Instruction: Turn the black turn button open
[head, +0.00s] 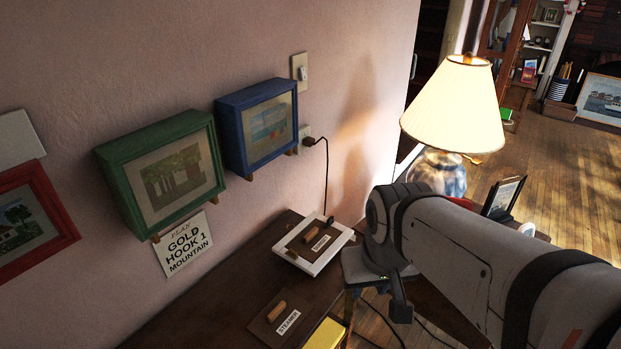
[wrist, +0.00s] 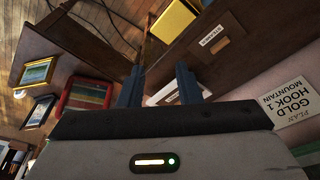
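A small black piece, which looks like the black turn button (head: 331,221), is at the far right rim of a white frame (head: 336,250) lying on the dark wooden desk. The black cord ends close to it, so I cannot tell its exact shape or angle. The frame holds a brown labelled board (head: 308,246) with a wooden block on it. My gripper (head: 354,303) is to the right of the frame, apart from it, with blue fingers. In the wrist view my gripper (wrist: 158,86) is open and empty, with part of the white frame (wrist: 163,94) between its fingers; the button is not clear there.
A brown board labelled STEAMER (head: 282,317) and a yellow object (head: 326,335) lie on the near desk. Green (head: 121,177) and blue (head: 233,128) framed boxes hang on the wall. A lit lamp (head: 455,105) stands behind my arm.

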